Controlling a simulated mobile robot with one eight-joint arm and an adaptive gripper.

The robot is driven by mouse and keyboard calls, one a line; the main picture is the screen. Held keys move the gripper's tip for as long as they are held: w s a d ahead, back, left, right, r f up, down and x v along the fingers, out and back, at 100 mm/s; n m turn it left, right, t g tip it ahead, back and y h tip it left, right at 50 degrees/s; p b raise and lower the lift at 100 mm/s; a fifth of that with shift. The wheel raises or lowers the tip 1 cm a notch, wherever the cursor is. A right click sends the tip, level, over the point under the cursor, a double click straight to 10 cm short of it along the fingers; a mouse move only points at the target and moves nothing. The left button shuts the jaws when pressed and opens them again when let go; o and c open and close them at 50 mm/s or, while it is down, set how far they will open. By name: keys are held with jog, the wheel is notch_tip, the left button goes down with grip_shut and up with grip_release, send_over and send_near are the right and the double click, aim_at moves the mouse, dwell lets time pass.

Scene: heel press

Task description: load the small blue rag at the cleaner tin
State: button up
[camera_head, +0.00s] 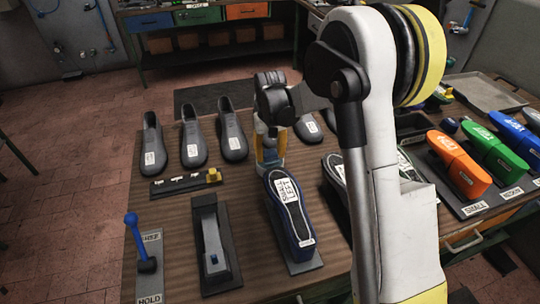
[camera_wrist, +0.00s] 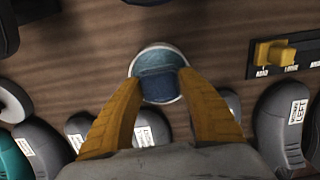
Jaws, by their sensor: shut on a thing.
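My gripper (camera_head: 269,152) points down over the middle of the wooden table. In the wrist view its two yellow fingers (camera_wrist: 160,76) are closed on a dark blue rag (camera_wrist: 158,88). The cleaner tin (camera_wrist: 158,47) is round with a pale rim and a lighter blue inside, and it lies directly beneath the rag and fingertips. Whether the rag touches the tin's contents I cannot tell. In the head view the fingers and arm largely hide the tin and rag.
Grey shoe forms (camera_head: 195,142) stand behind and left of the gripper. A blue form labelled small left (camera_head: 290,200) stands close in front. A strip with a yellow slider (camera_head: 213,175), a black press (camera_head: 210,240) and a blue lever (camera_head: 131,220) are left. Coloured forms (camera_head: 458,160) stand right.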

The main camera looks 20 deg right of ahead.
aim_at(270, 152)
jog(key=shift+r+p, duration=1.45)
jog(key=shift+r, duration=1.3)
jog(key=shift+r, duration=0.1)
